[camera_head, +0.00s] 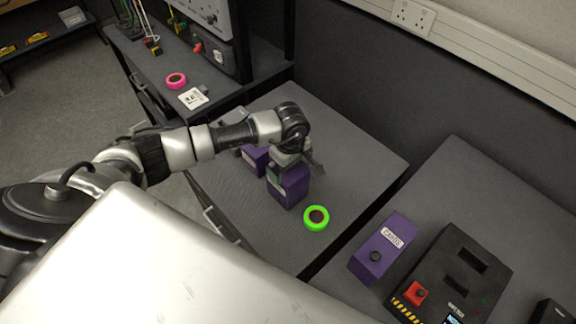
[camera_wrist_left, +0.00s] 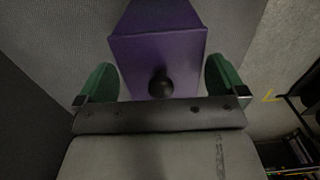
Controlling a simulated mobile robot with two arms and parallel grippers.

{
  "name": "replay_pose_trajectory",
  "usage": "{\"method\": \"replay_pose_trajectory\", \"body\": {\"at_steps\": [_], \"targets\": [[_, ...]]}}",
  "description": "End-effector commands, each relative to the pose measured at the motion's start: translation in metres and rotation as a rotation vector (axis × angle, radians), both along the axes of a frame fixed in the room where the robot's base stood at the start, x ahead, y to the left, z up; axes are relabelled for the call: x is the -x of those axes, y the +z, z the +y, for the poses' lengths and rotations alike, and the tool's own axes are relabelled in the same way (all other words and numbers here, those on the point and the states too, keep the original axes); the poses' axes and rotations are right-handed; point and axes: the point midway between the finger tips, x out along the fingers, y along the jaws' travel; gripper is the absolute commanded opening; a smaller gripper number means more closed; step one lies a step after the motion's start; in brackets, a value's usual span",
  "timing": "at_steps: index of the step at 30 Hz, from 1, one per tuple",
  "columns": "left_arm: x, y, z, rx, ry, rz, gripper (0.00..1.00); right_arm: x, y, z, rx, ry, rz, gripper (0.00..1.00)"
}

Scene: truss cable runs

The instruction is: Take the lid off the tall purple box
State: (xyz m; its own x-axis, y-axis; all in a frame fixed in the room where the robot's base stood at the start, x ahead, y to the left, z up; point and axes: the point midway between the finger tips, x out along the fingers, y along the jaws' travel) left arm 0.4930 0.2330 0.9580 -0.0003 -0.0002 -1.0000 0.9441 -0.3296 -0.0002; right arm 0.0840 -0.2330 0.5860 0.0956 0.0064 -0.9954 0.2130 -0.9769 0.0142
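A purple box (camera_head: 290,190) stands upright on the grey worktop below my left gripper. Its top is mostly covered by the gripper in the head view. In the left wrist view the purple box (camera_wrist_left: 158,45) shows with a round black knob (camera_wrist_left: 160,85). My left gripper (camera_head: 283,172) is at the top of this box. Its green fingers (camera_wrist_left: 161,84) are spread wide on either side of the knob, touching neither side of it. A second purple box (camera_head: 254,158) stands just behind and left, partly hidden by my arm. My right gripper is out of view.
A green tape roll (camera_head: 316,218) lies close to the box on the worktop. A purple box labelled CARDS (camera_head: 384,248) with a black knob and a black control box (camera_head: 450,285) are on the right-hand bench. A pink tape roll (camera_head: 176,80) lies on the far bench.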

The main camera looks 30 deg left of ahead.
Motion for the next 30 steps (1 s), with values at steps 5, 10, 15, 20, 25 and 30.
{"method": "replay_pose_trajectory", "body": {"at_steps": [5, 10, 15, 20, 25, 30], "targets": [[0.0, 0.0, 0.0, 0.0, 0.0, 0.0, 0.72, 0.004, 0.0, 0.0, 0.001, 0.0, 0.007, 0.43], [0.0, 0.001, 0.0, 0.0, 0.0, 0.0, 0.7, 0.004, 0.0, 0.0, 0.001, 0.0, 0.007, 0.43], [-0.001, 0.003, 0.0, 0.0, 0.0, -0.002, 0.7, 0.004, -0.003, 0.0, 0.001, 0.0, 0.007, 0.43], [-0.001, 0.016, 0.0, 0.0, -0.001, -0.003, 0.7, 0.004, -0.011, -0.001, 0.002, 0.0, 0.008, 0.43], [-0.002, 0.042, -0.008, 0.003, -0.005, -0.006, 0.7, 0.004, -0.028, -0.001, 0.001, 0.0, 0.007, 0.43], [-0.009, 0.063, -0.044, 0.003, -0.006, -0.006, 0.7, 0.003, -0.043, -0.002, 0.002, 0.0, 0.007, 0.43]]}}
